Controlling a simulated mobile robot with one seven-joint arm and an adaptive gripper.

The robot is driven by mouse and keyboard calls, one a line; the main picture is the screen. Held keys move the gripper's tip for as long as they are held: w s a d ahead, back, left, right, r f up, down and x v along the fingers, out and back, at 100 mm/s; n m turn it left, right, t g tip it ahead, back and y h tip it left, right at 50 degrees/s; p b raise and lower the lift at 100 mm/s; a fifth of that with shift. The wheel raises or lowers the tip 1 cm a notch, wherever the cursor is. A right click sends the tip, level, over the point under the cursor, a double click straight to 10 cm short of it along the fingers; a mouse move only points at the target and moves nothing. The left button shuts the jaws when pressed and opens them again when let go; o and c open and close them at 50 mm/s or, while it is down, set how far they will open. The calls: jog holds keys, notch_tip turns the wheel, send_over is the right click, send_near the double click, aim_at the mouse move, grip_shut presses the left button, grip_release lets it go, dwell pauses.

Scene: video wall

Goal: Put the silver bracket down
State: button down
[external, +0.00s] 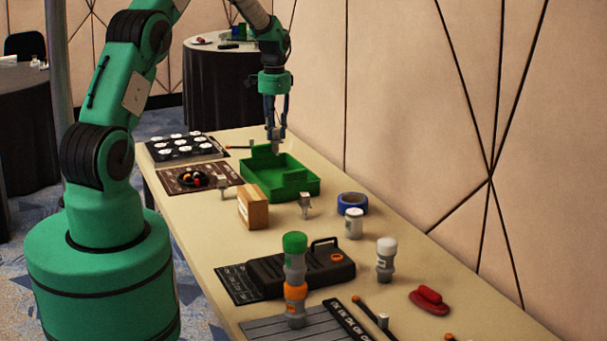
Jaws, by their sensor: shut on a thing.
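I cannot tell whether the bracket touches the tray. A similar one (222,183) is by the brown mat.
A cardboard box (253,206), blue tape roll (352,203) and white-lidded jar (354,224) stand near the tray. A black case (300,266), green-topped bottle (295,270) and red object (430,300) are nearer. A wall runs along the table's right side.

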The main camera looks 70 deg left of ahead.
jog(key=w+a+f+p, duration=0.25)
jog(key=w+a, duration=0.55)
jog(key=a, duration=0.4)
notch_tip(320, 180, down, 6)
jog(key=shift+a+n, duration=0.4)
jog(key=shift+a, duration=0.05)
jog(key=shift+f, duration=0.15)
notch_tip(320, 180, down, 6)
jog(key=shift+b, duration=0.35)
jog(key=shift+w+f, duration=0.1)
jog(key=shift+f, duration=1.8)
jog(key=shift+f, duration=0.2)
